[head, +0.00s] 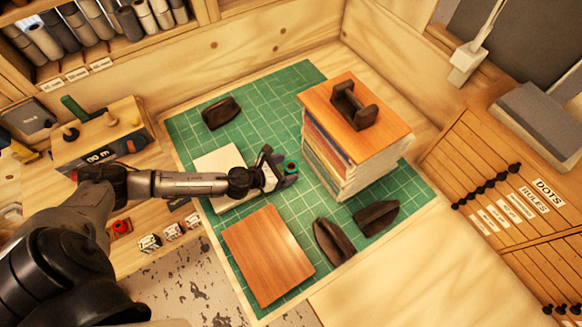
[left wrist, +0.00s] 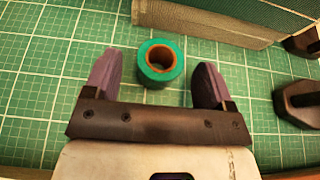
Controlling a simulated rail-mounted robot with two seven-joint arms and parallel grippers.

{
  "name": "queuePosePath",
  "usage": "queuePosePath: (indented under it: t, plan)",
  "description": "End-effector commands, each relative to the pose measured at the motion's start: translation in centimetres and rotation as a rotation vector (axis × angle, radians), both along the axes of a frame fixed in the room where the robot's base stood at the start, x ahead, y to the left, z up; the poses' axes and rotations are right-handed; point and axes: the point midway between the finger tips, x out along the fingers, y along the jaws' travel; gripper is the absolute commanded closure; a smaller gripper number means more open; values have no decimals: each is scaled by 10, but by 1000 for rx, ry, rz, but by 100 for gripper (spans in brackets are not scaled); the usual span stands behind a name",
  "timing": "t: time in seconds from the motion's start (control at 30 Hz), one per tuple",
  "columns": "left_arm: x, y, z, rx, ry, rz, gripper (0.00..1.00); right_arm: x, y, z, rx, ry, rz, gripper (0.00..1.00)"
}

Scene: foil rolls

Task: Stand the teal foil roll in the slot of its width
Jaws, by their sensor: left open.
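The teal foil roll (head: 291,168) stands on end on the green cutting mat (head: 320,215), left of the stack of sheets. In the left wrist view the roll (left wrist: 172,75) shows its round brown core facing the camera. My left gripper (head: 281,170) is open at the roll. In the left wrist view its two purple fingers (left wrist: 152,82) are on either side of the roll, with gaps between. A shelf at the upper left holds several dark and pale rolls (head: 38,40) above small white labels (head: 76,75), too small to read. My right gripper is not in view.
A tall stack of sheets (head: 345,165) under a wooden board with a dark handle stands close right of the roll. A wooden board (head: 268,255), a white sheet (head: 220,160) and dark weights (head: 333,242) lie on the mat. Labelled drawers (head: 510,200) are at right.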

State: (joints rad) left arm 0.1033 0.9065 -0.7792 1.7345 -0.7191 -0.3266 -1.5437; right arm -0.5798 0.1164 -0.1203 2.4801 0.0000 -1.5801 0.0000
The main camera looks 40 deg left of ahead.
Motion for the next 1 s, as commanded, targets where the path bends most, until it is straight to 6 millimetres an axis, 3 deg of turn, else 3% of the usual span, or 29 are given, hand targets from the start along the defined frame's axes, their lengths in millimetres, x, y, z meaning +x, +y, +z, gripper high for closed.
queuePosePath:
  t: [0.2, 0.53, 1.0]
  plan:
    - [21, -6, -8, -1, 0, 2, 23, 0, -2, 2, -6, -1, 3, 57]
    - [24, -7, -10, 0, 0, 1, 23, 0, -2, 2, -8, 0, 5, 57]
    - [24, -7, -10, 0, 0, 1, 68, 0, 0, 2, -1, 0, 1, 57]
